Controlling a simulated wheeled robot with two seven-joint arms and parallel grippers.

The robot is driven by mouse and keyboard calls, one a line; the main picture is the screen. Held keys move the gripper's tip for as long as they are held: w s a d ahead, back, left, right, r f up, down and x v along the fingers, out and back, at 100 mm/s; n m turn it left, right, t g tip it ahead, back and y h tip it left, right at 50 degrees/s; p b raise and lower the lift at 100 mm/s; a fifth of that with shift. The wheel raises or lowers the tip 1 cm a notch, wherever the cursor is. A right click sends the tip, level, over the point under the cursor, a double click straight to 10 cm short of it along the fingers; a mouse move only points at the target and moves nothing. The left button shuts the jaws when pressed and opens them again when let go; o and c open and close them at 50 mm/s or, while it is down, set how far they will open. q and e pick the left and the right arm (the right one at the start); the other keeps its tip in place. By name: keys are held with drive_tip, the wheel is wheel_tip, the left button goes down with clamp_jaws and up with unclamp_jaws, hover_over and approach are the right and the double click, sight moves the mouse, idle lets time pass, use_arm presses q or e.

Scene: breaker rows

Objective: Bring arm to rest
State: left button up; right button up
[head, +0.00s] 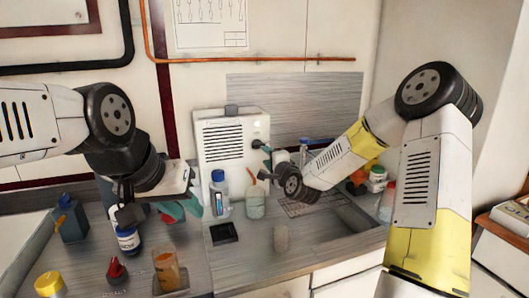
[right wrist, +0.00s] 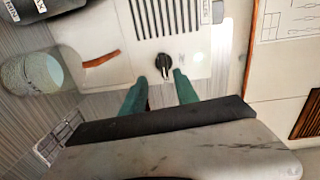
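My right gripper (head: 267,162) is in front of the white box (head: 226,150) on the counter, at its right side. In the right wrist view its two teal fingers (right wrist: 160,92) are apart, with nothing between their tips. A black knob (right wrist: 164,66) on the box face lies just beyond the tips; I cannot tell whether they touch it. My left gripper (head: 184,207) hangs over the left part of the counter, its teal fingers pointing right. Their gap is not clear, and I see nothing held.
Below my left gripper stand a white-and-blue bottle (head: 128,239), an orange beaker (head: 167,270) and a red-topped item (head: 117,270). A blue-capped bottle (head: 219,192) and a glass jar (head: 255,202) stand before the box.

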drive_tip(key=s+d+r+n+g+h, duration=0.1)
drive_tip(key=s+d+r+n+g, duration=0.1)
drive_tip(key=s, duration=1)
drive_tip(key=s+d+r+n+g+h, duration=0.1)
drive_tip(key=s+d+n+g, duration=0.3)
drive_tip(key=s, duration=0.9)
drive_tip(key=s+d+r+n+g+h, duration=0.1)
drive_tip(key=s+d+r+n+g, duration=0.2)
drive_tip(key=s+n, duration=0.5)
drive_tip(key=s+d+g, duration=0.1)
drive_tip(key=s+d, duration=0.1)
drive_tip(key=s, duration=0.3)
drive_tip(key=shift+s+d+r+h, duration=0.25)
drive_tip(key=shift+h, duration=0.15)
